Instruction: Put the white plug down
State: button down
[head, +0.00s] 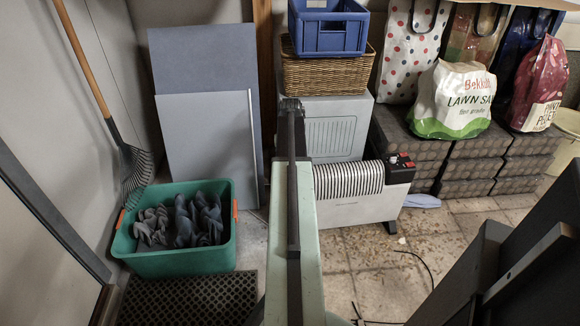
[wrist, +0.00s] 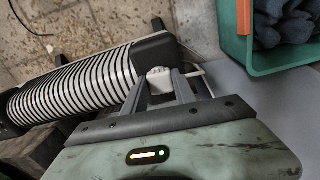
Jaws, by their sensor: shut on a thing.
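The white plug (wrist: 159,79) shows in the wrist view, held between the fingers of my gripper (wrist: 162,87). The gripper is shut on it. A short pale piece sticks out to the right of the plug, perhaps its pins or cord. The plug is close to the end of the striped white heater (wrist: 75,83) in this view; I cannot tell whether they touch. In the head view my arm hides the gripper and the plug.
The heater (head: 360,196) stands on the tiled floor. A teal crate (head: 182,263) with grey gloves or cloths is at left, beside a dark mat (head: 190,300). Bag-topped bricks (head: 465,165) stand behind.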

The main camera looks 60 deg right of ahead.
jog(key=c, duration=1)
grip_release()
notch_tip(320, 180, up, 12)
jog(key=p, duration=1.2)
